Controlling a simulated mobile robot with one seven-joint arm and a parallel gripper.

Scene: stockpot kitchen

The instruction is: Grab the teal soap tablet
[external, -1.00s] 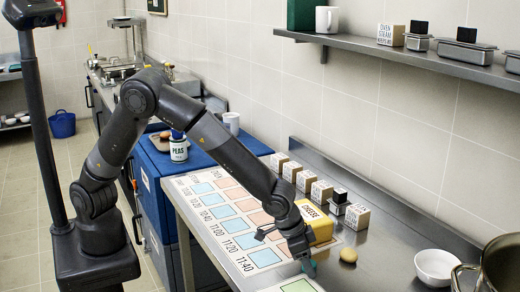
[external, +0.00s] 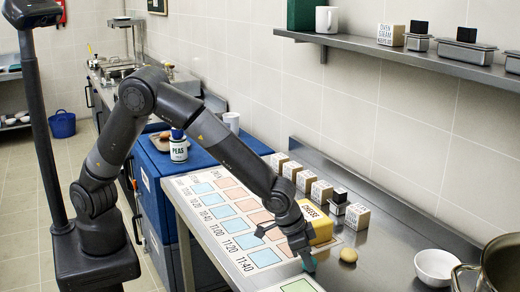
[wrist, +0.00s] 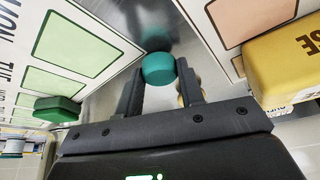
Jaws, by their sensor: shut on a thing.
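The teal soap tablet (wrist: 158,69) is a small rounded piece between the two fingertips of my gripper (wrist: 160,84) in the wrist view. My gripper is shut on it, with a finger against each side. In the external view my gripper (external: 306,262) points down at the steel counter beside the printed chart, and a little teal (external: 310,266) shows at its tip. I cannot tell whether the tablet still touches the counter.
A yellow cheese block (external: 320,226) stands close behind my gripper. A round tan item (external: 348,255) lies just to the right. A white bowl (external: 435,267) and a large pot (external: 497,265) are farther right. A green block (wrist: 57,109) lies on the chart.

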